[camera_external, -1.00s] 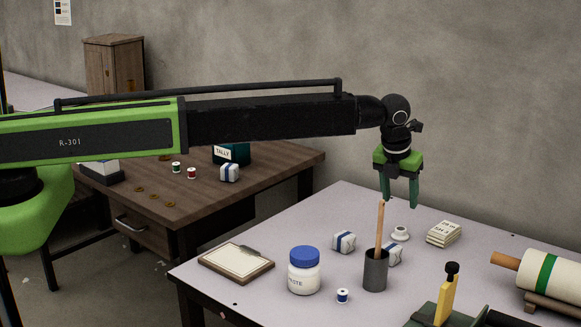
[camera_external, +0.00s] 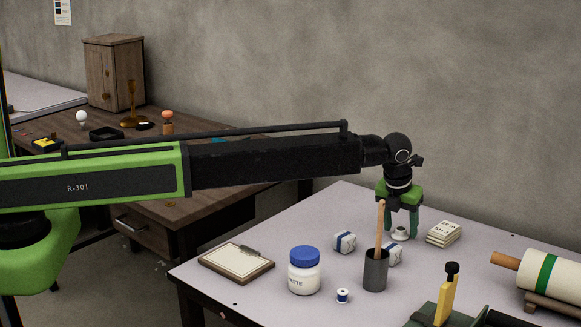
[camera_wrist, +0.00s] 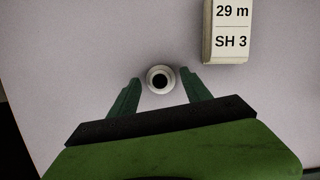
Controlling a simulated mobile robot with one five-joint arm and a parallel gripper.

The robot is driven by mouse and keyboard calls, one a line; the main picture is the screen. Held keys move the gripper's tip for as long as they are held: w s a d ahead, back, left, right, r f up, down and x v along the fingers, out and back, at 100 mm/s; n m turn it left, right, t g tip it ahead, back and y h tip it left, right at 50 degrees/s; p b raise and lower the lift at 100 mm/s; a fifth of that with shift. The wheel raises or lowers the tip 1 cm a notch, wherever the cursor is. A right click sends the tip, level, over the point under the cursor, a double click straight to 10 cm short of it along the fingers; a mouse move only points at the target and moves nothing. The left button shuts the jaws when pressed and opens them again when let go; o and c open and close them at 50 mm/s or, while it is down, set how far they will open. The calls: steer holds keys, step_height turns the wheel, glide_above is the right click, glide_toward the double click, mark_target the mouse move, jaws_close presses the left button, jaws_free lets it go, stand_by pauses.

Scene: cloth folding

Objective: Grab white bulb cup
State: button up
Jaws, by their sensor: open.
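The white bulb cup (camera_external: 400,233) is a small white round piece on the pale table, partly hidden by my gripper in the external view. In the wrist view the cup (camera_wrist: 160,80) shows as a white ring with a dark centre. My gripper (camera_external: 402,234) is open and points down at the cup. In the wrist view its green fingers (camera_wrist: 160,87) stand apart, one to the left and one to the right of the cup, with a gap on each side. The cup lies around the level of the fingertips in that view.
A stack of labelled cards (camera_external: 443,234) lies right of the cup; it also shows in the wrist view (camera_wrist: 228,32). A dark pot (camera_external: 375,272) with an upright wooden handle and wrapped blocks (camera_external: 344,242) stand in front and left. A blue-lidded jar (camera_external: 304,271) stands further left.

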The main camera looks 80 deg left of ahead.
mark_target(399, 238)
jaws_close()
steer(key=shift+r, duration=0.1)
step_height(399, 238, up, 5)
steer(key=p, duration=0.5)
steer(key=shift+r, duration=0.15)
steer(key=s+d+r+p, duration=0.2)
steer(key=d+p, duration=0.1)
steer(key=d, duration=0.2)
steer(key=s+d+r+p, duration=0.2)
steer(key=d+r+p, duration=0.1)
steer(key=d, duration=0.3)
steer(key=shift+r, duration=0.25)
